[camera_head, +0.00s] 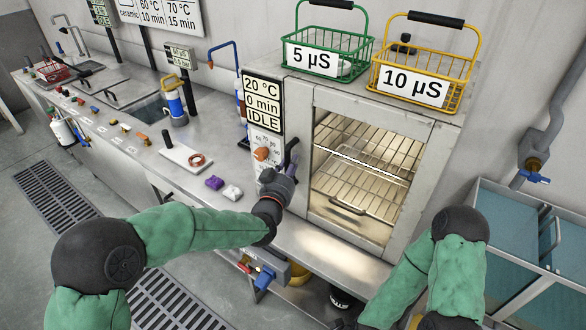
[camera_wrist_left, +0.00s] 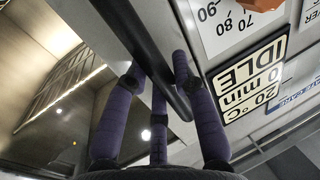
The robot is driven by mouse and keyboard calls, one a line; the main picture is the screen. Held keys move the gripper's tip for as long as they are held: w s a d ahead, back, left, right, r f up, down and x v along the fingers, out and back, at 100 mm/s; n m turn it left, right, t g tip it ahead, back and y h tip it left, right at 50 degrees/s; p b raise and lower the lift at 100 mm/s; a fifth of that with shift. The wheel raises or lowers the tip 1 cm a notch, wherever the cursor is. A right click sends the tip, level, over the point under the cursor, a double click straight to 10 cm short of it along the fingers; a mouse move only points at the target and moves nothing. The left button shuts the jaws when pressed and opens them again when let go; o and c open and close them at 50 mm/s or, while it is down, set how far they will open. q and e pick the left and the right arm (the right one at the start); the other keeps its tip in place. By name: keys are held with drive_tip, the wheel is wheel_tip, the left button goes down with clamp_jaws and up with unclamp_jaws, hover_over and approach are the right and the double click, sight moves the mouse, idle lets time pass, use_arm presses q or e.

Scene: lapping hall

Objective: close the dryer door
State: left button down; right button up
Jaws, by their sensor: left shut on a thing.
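The dryer (camera_head: 385,118) is a grey metal cabinet on the right of the counter in the head view. Its door (camera_head: 407,218) has a large glass pane with lit wire racks behind it. The door looks flush or nearly flush with the front; I cannot tell if a small gap is left. My left gripper (camera_head: 290,160) is at the door's left edge, beside the control panel (camera_head: 265,105). In the left wrist view its purple fingers (camera_wrist_left: 160,95) are shut around the dark bar handle (camera_wrist_left: 135,35). My right gripper is not in view.
Green (camera_head: 325,62) and yellow (camera_head: 420,88) wire baskets stand on the dryer. A blue-panelled tank (camera_head: 520,225) stands at the right.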

use_arm(q)
drive_tip(key=c, duration=1)
unclamp_jaws()
drive_tip(key=shift+w+d, duration=0.1)
drive_tip(key=shift+d, duration=0.05)
drive_tip(key=v, duration=1.2)
